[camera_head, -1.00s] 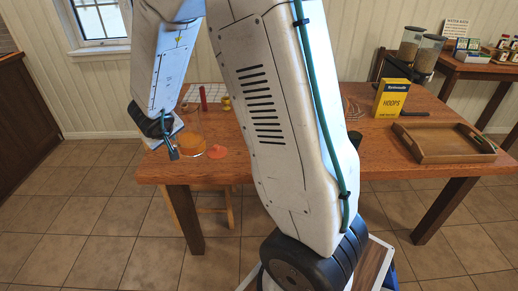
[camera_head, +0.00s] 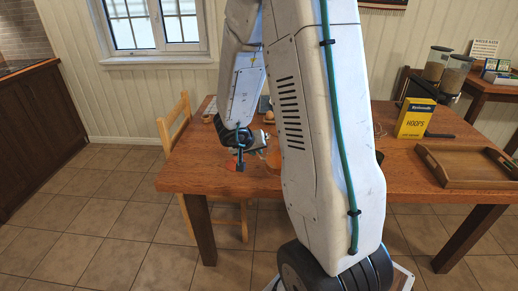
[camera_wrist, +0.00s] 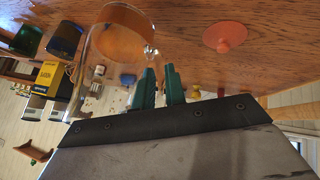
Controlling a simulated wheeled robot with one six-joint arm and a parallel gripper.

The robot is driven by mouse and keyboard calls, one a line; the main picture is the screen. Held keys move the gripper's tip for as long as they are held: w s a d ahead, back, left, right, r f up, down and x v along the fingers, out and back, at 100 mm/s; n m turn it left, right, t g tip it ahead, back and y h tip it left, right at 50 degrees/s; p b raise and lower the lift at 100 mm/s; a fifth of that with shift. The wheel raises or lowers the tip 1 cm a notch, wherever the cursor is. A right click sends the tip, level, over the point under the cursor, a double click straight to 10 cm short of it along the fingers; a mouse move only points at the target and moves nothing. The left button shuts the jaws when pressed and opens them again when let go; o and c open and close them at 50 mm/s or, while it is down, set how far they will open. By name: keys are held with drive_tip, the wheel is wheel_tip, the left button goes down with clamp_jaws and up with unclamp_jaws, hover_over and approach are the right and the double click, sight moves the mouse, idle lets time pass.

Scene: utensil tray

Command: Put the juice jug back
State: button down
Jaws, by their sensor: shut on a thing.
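The clear glass juice jug (camera_wrist: 118,45) holds orange juice and fills the upper left of the wrist view. In the head view its orange juice (camera_head: 274,158) shows beside my arm, which hides much of it. My gripper (camera_wrist: 160,87) has its green fingers close together at the jug's side, shut on the jug; the exact contact is hard to see. In the head view my gripper (camera_head: 240,163) is over the left part of the table. I cannot tell whether the jug's base touches the table.
A yellow cereal box (camera_head: 414,118) and a wooden tray (camera_head: 455,183) are on the right. A wooden chair (camera_head: 174,122) stands at the left. The table's front left is clear.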

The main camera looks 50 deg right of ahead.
drive_tip(key=w+d+f, duration=0.4)
drive_tip(key=w+d, duration=0.2)
drive_tip(key=shift+w+d, duration=0.25)
drive_tip(key=shift+d, duration=0.15)
drive_tip(key=shift+f, duration=0.15)
drive_tip(key=c, duration=1.5)
unclamp_jaws()
drive_tip(key=shift+o, duration=0.2)
